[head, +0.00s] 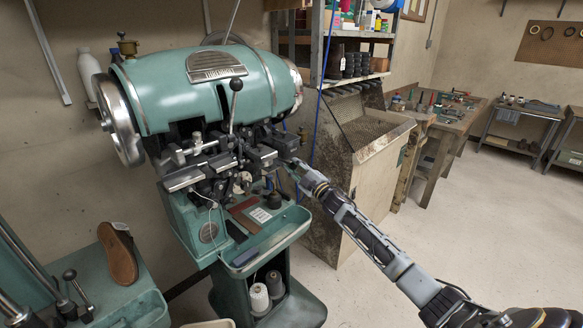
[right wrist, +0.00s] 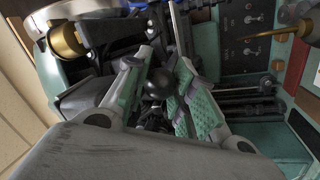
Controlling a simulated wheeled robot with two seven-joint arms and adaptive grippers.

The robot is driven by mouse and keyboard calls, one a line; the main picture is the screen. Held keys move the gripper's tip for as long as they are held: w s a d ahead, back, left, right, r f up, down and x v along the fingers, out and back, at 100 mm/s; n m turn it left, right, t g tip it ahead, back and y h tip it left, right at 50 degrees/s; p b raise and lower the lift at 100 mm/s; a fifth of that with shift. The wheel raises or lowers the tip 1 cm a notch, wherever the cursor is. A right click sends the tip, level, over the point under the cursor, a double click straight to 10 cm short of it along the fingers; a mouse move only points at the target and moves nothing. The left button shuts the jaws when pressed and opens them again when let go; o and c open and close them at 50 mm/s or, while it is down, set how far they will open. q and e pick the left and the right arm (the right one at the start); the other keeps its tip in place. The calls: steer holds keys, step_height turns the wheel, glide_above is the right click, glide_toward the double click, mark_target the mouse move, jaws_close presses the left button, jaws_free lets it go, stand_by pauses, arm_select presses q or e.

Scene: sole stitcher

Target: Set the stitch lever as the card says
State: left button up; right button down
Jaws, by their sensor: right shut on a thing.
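The green sole stitcher (head: 205,85) stands at the left of the head view. A lever with a black ball knob (head: 236,85) stands upright at its front. A small white card (head: 260,215) lies on the machine's front tray; its writing is too small to read. My right gripper (head: 284,165) reaches in at the right of the machine's dark mechanism. In the right wrist view, its green-padded fingers (right wrist: 172,88) are shut on a black ball knob (right wrist: 160,82). In the head view that held knob is hidden. My left gripper is out of view.
Thread cones (head: 259,297) stand on the shelf below the tray. A metal cabinet (head: 345,190) stands close at the right, beside my right arm. A switch panel (right wrist: 248,35) shows in the wrist view. Open floor lies right.

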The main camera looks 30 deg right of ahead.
steer(key=shift+w+d+n+y, duration=0.3)
steer(key=shift+d+n+y, duration=0.2)
steer(key=shift+d+y, duration=0.15)
steer(key=shift+w+d+n+g+y, duration=0.25)
steer(key=shift+d+g+y, duration=0.25)
steer(key=shift+y, duration=0.25)
steer(key=c, duration=1.6)
jaws_free()
steer(key=o, duration=0.5)
steer(key=shift+c, duration=0.2)
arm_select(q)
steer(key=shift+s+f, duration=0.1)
arm_select(e)
steer(key=shift+d, duration=0.1)
steer(key=shift+s+f, duration=0.1)
steer(key=shift+s, duration=0.05)
